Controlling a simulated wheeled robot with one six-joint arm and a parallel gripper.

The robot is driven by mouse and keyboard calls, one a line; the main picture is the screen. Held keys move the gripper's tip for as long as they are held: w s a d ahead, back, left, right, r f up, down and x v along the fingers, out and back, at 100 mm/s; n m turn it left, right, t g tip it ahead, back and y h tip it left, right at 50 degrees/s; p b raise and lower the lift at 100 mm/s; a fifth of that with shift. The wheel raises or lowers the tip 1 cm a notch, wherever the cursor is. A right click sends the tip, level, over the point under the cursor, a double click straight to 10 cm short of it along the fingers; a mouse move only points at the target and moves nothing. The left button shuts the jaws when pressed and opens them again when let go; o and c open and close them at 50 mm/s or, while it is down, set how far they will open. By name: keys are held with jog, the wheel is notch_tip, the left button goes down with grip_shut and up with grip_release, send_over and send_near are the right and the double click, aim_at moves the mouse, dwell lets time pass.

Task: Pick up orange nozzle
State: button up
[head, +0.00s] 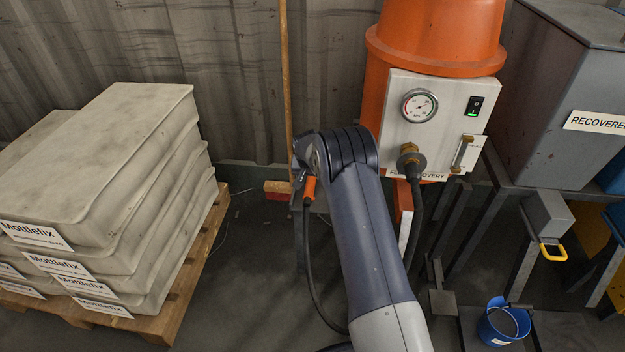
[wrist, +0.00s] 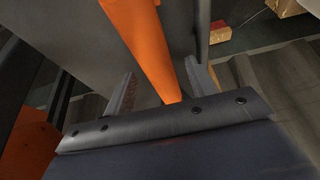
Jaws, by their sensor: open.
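The orange nozzle (head: 309,188) shows in the head view as a small orange piece just below the end of my arm, with a dark hose hanging nearby. In the wrist view an orange tapered length of the nozzle (wrist: 145,45) runs from the top edge down between the two fingers. My gripper (wrist: 160,70) is open, with one finger on each side of the nozzle and a visible gap to the left finger. Contact on the right side cannot be told. In the head view my arm hides most of the gripper.
An orange machine (head: 432,38) with a gauge panel (head: 436,118) stands behind my arm. Stacked Mottlefix bags (head: 110,160) lie on a wooden pallet (head: 185,290) at left. A broom handle (head: 285,80) leans at the wall. A blue bucket (head: 503,325) stands at lower right.

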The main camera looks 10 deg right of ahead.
jog(key=shift+w+f, duration=0.1)
jog(key=shift+f, duration=0.1)
jog(key=shift+c, duration=0.4)
jog(key=c, duration=1)
